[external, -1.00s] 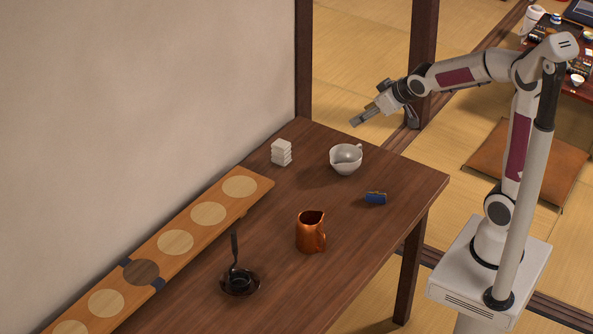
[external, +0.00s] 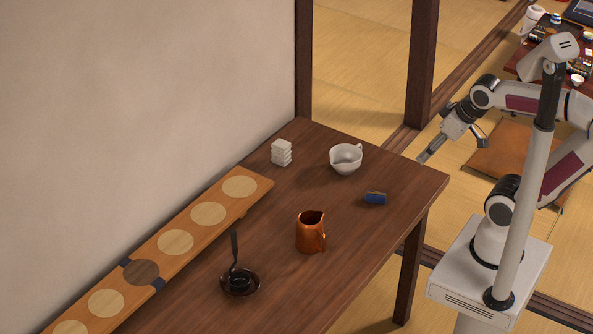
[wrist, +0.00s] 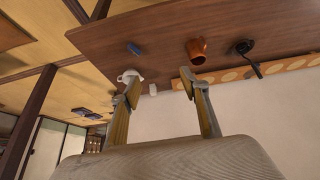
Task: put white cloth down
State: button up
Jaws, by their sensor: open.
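A small white stacked or folded item (external: 281,153), which looks like the white cloth, sits on the wooden table (external: 330,270) near its far corner by the wall. It also shows small in the wrist view (wrist: 153,89), between my fingers but far beyond them. My gripper (external: 452,150) is open and empty, raised at the table's far right end, well apart from the white item. In the wrist view my gripper's fingers (wrist: 160,82) are spread with nothing between them.
A white spouted bowl (external: 346,158), a blue item (external: 375,198), a copper pitcher (external: 310,232) and a dark dish with an upright handle (external: 240,281) stand on the table. A wooden board with round pads (external: 175,242) runs along the wall. The table centre is partly clear.

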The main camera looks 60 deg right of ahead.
jog(key=shift+s+a+f, duration=0.15)
jog(key=shift+s, duration=0.55)
jog(key=shift+s+a+f, duration=0.15)
jog(key=shift+s, duration=0.55)
dwell(0.3)
